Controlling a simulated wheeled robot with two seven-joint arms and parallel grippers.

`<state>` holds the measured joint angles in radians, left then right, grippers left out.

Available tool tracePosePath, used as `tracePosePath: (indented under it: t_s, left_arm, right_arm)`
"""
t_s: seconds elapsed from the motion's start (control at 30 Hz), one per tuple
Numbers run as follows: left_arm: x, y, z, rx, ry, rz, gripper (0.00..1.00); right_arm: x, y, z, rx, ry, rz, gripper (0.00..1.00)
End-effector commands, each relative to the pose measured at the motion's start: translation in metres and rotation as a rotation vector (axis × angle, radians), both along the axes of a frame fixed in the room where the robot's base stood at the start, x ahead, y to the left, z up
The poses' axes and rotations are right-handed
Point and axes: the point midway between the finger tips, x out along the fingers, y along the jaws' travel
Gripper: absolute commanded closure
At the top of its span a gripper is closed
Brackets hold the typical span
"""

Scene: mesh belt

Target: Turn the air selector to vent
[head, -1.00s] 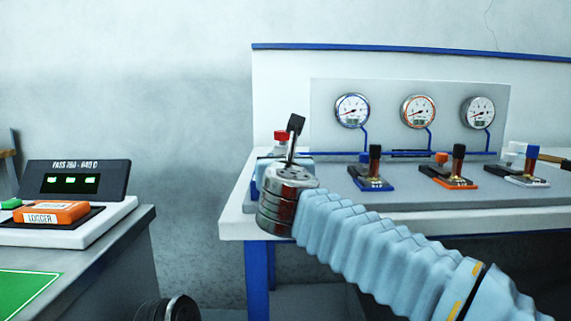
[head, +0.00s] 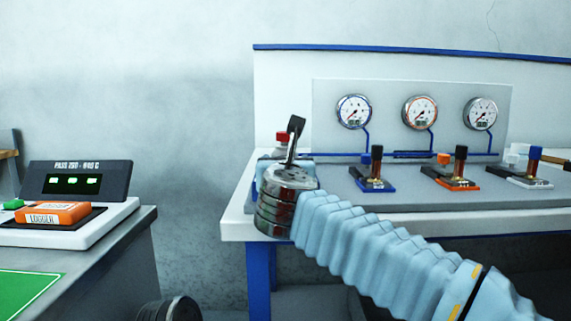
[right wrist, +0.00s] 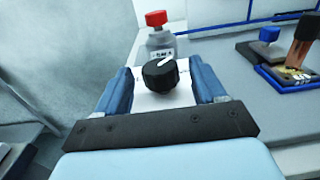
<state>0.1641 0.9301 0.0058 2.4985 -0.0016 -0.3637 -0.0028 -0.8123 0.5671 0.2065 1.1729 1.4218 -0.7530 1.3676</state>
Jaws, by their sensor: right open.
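The air selector appears to be the black round knob (right wrist: 160,74) with a white pointer line, on a white plate in the right wrist view. Its pointer is angled to the upper right. My right gripper (right wrist: 162,80) is open, with one blue finger on each side of the knob. A gap shows on both sides, so the fingers do not look closed on it. In the head view my right wrist hides the knob and the fingertips. No label for vent is readable. My left gripper is not in view.
A red-capped grey bottle (right wrist: 160,36) stands just behind the knob. Right of it are a blue-based lever (head: 373,172), an orange-based lever (head: 456,172) and a white-based lever (head: 530,172), under three gauges. An orange logger (head: 52,214) sits on the left bench.

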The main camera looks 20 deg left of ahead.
Motion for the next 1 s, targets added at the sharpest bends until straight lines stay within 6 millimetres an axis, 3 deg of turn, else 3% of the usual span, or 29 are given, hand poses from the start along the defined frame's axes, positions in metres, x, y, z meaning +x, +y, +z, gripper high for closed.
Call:
tracePosePath:
  t_s: [0.17, 0.4, 0.6, 0.77, 1.0]
  left_arm:
    - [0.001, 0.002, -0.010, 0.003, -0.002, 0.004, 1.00]
    - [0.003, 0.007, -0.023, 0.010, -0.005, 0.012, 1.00]
    - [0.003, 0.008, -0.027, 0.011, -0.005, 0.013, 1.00]
    - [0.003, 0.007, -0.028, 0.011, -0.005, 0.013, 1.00]
    - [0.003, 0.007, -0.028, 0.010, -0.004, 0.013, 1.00]
  right_arm:
    - [-0.025, -0.006, -0.001, 0.002, -0.003, 0.003, 0.30]
    - [-0.082, -0.022, -0.002, 0.001, -0.003, 0.003, 0.30]
    - [-0.118, -0.031, -0.001, 0.001, -0.002, 0.002, 0.30]
    - [-0.130, -0.035, -0.001, 0.000, 0.000, 0.001, 0.30]
    - [-0.132, -0.035, 0.000, 0.000, 0.000, 0.001, 0.30]
